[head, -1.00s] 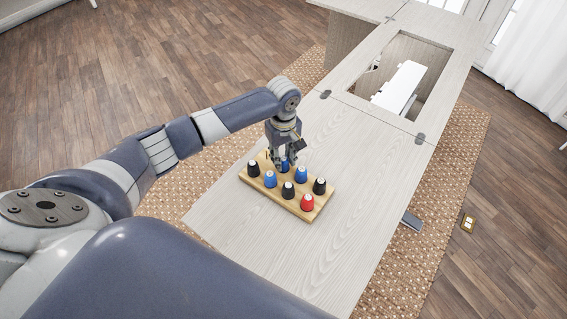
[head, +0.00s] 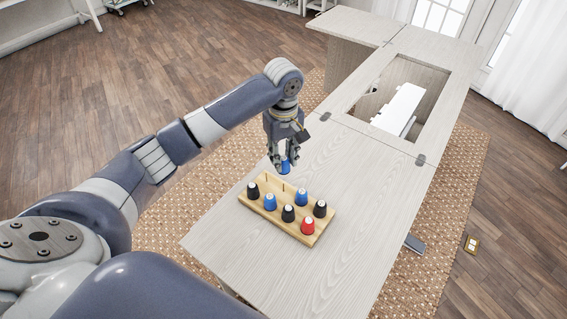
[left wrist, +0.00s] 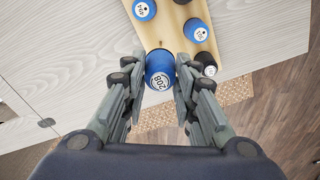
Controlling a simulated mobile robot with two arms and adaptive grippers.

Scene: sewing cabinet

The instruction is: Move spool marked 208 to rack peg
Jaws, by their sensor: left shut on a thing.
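My left gripper (head: 285,163) is shut on a blue spool (head: 285,167) and holds it above the back edge of the wooden rack (head: 318,232). In the left wrist view the held spool (left wrist: 159,72) has a white top marked 208 and sits between the two fingers (left wrist: 160,84). The rack carries several spools: blue (head: 270,202), another blue (head: 302,197), black (head: 253,191), (head: 288,213) and (head: 320,208), and red (head: 308,225). My right gripper is not in view.
The rack stands on a pale wooden cabinet top (head: 350,180). A rectangular opening with a white sewing machine (head: 398,108) lies farther back. The top around the rack is clear. A patterned rug (head: 450,200) lies below.

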